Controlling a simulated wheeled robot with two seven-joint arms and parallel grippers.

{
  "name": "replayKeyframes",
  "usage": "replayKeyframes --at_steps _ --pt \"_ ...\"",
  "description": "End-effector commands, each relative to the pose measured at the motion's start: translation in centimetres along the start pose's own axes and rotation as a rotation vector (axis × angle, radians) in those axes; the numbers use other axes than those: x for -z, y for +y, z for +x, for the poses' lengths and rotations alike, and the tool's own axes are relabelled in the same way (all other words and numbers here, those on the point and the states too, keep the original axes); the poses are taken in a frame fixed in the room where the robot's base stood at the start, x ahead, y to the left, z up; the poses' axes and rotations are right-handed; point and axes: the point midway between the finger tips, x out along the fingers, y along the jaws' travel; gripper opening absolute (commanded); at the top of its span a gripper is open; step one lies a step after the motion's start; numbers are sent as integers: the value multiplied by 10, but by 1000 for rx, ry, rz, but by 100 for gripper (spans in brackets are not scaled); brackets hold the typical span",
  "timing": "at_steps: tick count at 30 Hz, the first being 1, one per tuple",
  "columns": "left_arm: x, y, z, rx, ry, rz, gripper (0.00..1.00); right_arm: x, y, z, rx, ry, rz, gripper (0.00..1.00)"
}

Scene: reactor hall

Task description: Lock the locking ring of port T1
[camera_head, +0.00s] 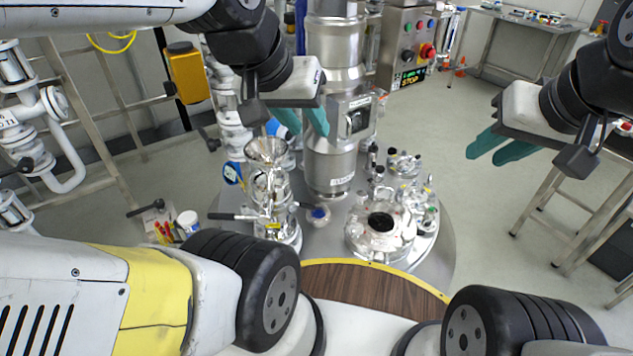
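My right gripper (502,150) hangs empty over the floor at the right, fingers apart.
A tall steel column (333,150) rises from the round platform (325,238) between the fittings. A control box (408,48) with a red button is behind it. White pipes (55,125) and rails fill the left. Steel tables stand at the right; the floor between is clear.

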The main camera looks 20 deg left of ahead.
Motion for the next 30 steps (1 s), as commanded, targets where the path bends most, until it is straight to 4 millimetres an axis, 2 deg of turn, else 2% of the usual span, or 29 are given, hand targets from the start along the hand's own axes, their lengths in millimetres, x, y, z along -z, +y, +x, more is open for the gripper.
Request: replayKeyframes --at_steps 5,8,12,14,18,23,27,30 --pt "15 -7 17 17 -37 -106 35 0 0 0 0 0 0 30" --pt "33 -18 41 45 -77 -248 35 0 0 0 0 0 0 30" --pt "57 -38 88 102 -133 -487 35 0 0 0 0 0 0 30" --pt "65 -47 111 129 -153 -587 35 0 0 0 0 0 0 30" --pt "74 -70 169 203 -194 -817 35 0 0 0 0 0 0 30" --pt "70 -97 242 300 -228 -1070 35 0 0 0 0 0 0 30" --pt "52 -121 307 391 -244 -1277 35 0 0 0 0 0 0 30" --pt "36 -135 345 449 -249 -1400 35 0 0 0 0 0 0 30"
